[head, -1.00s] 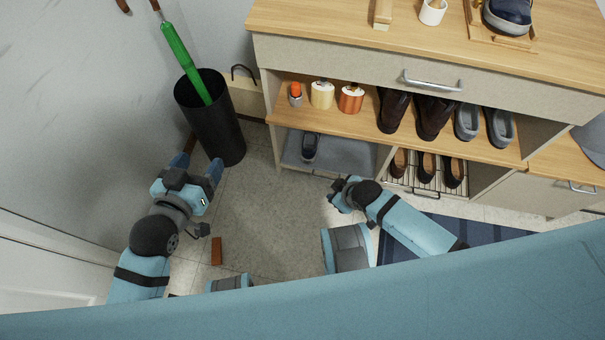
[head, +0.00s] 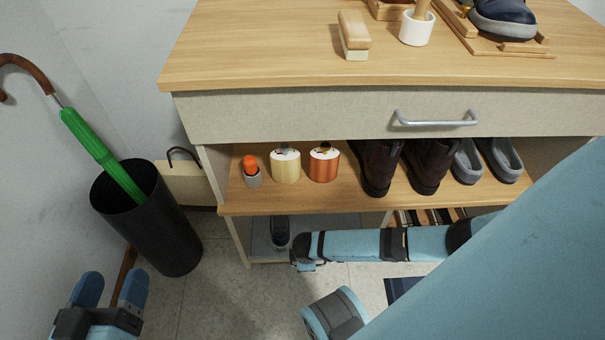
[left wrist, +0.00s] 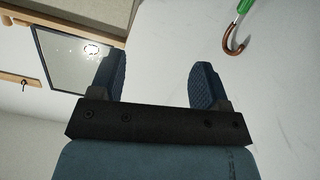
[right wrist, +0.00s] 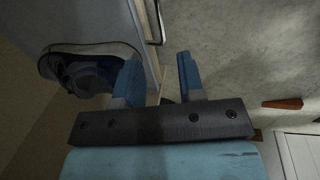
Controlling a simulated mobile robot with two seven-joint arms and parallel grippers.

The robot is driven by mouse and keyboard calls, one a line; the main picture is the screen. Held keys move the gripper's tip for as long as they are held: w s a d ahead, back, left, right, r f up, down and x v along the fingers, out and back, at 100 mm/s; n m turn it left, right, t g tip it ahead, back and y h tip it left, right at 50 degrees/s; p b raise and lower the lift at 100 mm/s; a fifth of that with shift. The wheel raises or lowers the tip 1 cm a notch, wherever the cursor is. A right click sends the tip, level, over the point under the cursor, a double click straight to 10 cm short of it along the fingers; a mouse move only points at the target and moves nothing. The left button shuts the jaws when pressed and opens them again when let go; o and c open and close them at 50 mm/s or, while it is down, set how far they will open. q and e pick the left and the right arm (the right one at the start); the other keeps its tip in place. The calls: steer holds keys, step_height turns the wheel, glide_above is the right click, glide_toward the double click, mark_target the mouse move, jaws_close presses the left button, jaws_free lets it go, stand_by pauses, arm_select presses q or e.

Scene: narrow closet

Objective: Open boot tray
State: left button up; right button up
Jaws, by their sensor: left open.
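The boot tray (head: 262,240) is a low grey tray on the floor of the lower left cubby, with a dark shoe (head: 280,232) on it. In the right wrist view its grey surface (right wrist: 95,22) and the shoe (right wrist: 85,68) lie left of the fingers. My right gripper (head: 303,258) is at the cubby's front; its fingers (right wrist: 158,75) are apart, with a thin pale edge showing between them. I cannot tell whether they touch it. My left gripper (head: 112,285) is open and empty at lower left, well away from the tray.
A black umbrella bin (head: 150,220) with a green umbrella (head: 100,152) stands left of the cabinet. A shelf (head: 300,195) with bottles and shoes overhangs the tray. A closed drawer with a handle (head: 435,119) is above. Floor (head: 225,300) before the cubby is partly clear.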

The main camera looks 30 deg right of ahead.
steer(key=f+b, duration=0.1)
steer(key=f, duration=0.2)
steer(key=w+f+b, duration=0.1)
steer(key=f+b, duration=0.1)
steer(key=f, duration=0.1)
steer(key=d+f+b, duration=0.1)
steer(key=f+b, duration=0.1)
steer(key=f, duration=0.2)
steer(key=shift+w, duration=0.35)
arm_select(q)
steer(key=w+m, duration=0.1)
steer(key=w+a+m+t, duration=0.1)
steer(key=w+m+t+h, duration=0.1)
steer(key=m, duration=0.1)
steer(key=shift+a+r, duration=0.2)
steer(key=shift+a, duration=0.2)
arm_select(e)
jaws_close()
